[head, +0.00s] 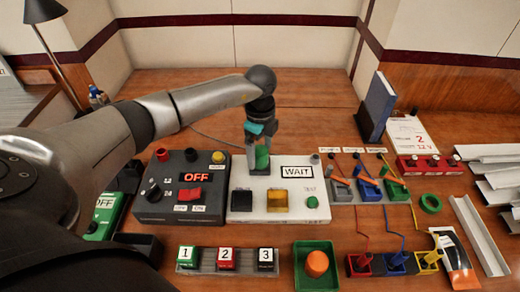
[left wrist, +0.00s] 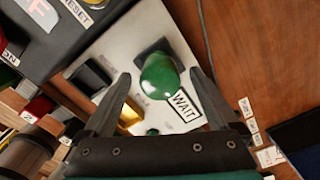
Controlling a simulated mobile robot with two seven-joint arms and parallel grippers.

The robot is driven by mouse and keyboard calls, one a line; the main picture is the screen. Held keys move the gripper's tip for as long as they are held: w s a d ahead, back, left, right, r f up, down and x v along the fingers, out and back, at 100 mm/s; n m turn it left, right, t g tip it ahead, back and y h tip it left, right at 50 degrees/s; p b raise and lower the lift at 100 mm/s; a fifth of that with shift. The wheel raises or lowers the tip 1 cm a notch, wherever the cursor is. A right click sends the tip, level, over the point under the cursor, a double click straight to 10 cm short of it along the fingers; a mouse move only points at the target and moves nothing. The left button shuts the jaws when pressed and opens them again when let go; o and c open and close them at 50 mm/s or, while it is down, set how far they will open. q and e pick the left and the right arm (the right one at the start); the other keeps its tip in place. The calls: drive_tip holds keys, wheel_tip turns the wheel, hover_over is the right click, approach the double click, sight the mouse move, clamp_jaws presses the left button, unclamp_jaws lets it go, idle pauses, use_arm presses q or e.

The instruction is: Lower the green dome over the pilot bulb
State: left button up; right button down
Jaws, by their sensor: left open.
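The green dome (left wrist: 160,77) stands over a dark square base (left wrist: 148,50) on the white panel; I cannot tell whether it is fully seated. In the head view the dome (head: 262,158) shows partly behind the fingers at the panel's back edge. My left gripper (head: 259,155) is open and comes down from above, with a finger on either side of the dome. In the left wrist view gaps show between the dome and both fingers. The pilot bulb is not visible; the dome may hide it. My right gripper is not in view.
The white panel (head: 240,213) carries a WAIT label (head: 297,173), a yellow block (head: 277,199) and a small green button (head: 312,202). A dark OFF box (head: 165,210) stands close on its left. Switches (head: 369,190) stand right. A green tray (head: 300,278) with an orange knob is in front.

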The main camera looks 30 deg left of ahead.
use_arm(q)
wheel_tip(320, 180, up, 15)
drive_tip(key=p, duration=0.2)
drive_tip(key=shift+r+p, duration=0.15)
drive_tip(key=shift+p, duration=0.2)
